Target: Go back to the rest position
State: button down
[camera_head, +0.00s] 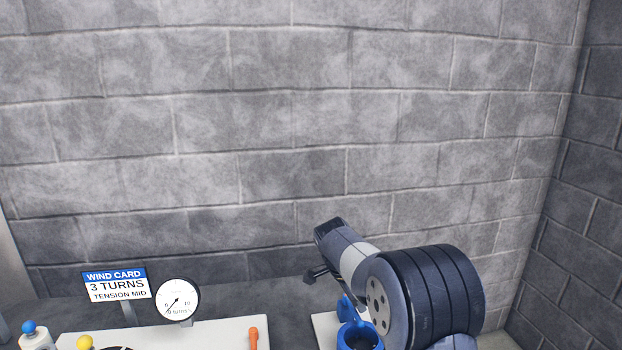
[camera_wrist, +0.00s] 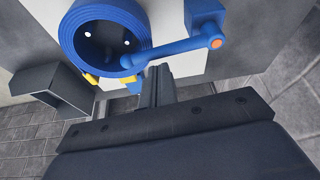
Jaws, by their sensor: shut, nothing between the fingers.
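My gripper (camera_wrist: 156,85) shows in the wrist view as dark fingers set together, with nothing between them. It points toward a pale panel (camera_wrist: 180,25) that carries a blue ring-shaped reel (camera_wrist: 72,45) and a blue lever (camera_wrist: 180,50) with an orange dot at its end. The fingertips appear just below the lever and the reel; I cannot tell the exact gap. A blue part (camera_head: 357,335) shows beside my arm.
A sign (camera_head: 116,286) reads "WIND CARD, 3 TURNS, TENSION MID", beside a round dial (camera_head: 177,299). Blue (camera_head: 29,327) and yellow (camera_head: 85,342) knobs and an orange handle (camera_head: 253,338) stand at the lower left. A dark open box (camera_wrist: 50,85) is left in the wrist view. Block walls stand behind.

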jog(key=w+d+n+t+y+p, duration=0.1)
jog(key=w+d+n+y+p, duration=0.1)
jog(key=w+n+p, duration=0.2)
jog(key=w+d+f+n+t+y+p, duration=0.1)
jog(key=w+n+p, duration=0.4)
jog(key=n, duration=0.7)
jog(key=shift+d+t+y+p, duration=0.4)
jog(key=shift+d+y+p, duration=0.3)
jog(key=shift+p, duration=0.65)
jog(key=shift+f, duration=0.1)
